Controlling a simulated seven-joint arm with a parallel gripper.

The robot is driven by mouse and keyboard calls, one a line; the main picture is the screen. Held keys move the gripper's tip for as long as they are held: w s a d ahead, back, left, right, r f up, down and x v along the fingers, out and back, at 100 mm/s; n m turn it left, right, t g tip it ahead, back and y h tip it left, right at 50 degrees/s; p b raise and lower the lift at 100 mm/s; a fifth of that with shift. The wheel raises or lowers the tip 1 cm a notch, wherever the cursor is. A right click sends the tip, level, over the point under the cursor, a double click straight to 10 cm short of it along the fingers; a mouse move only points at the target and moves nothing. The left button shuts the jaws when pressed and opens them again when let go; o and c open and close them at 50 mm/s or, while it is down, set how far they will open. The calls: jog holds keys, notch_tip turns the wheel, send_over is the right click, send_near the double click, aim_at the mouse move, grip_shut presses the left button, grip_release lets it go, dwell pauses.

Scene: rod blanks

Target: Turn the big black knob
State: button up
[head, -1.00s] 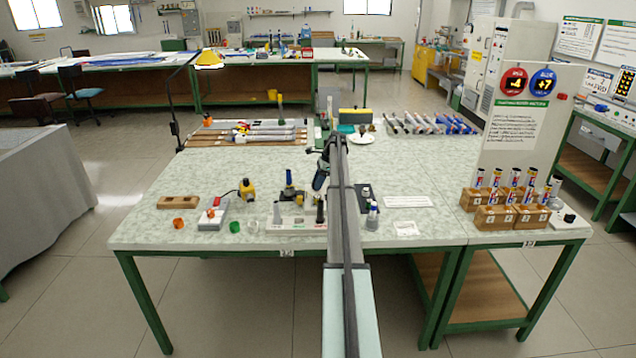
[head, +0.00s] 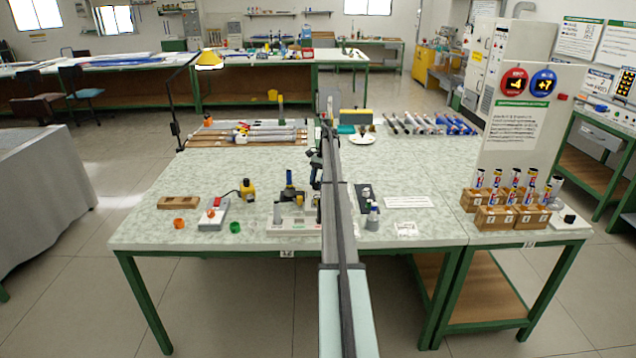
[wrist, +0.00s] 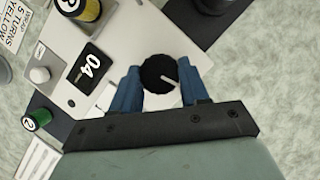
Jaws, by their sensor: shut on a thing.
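A black display (wrist: 87,69) on the panel, left of the knob, reads 04. In the head view my arm covers the middle of the table, and I cannot make out the knob there.
A white button (wrist: 40,75) and a yellow cylinder (wrist: 82,10) are near the display. A green cylinder (wrist: 37,119) lies lower left. In the head view, wooden blocks with upright tubes (head: 505,215) stand at right.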

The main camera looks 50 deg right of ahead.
jog(key=shift+w+n+g+h, duration=0.1)
jog(key=shift+n+g+h, duration=0.35)
jog(key=shift+n, duration=1.15)
jog(key=shift+g, duration=0.25)
jog(key=shift+d, duration=0.1)
jog(key=o, duration=1.1)
jog(key=shift+c, duration=0.2)
jog(key=shift+y, duration=0.25)
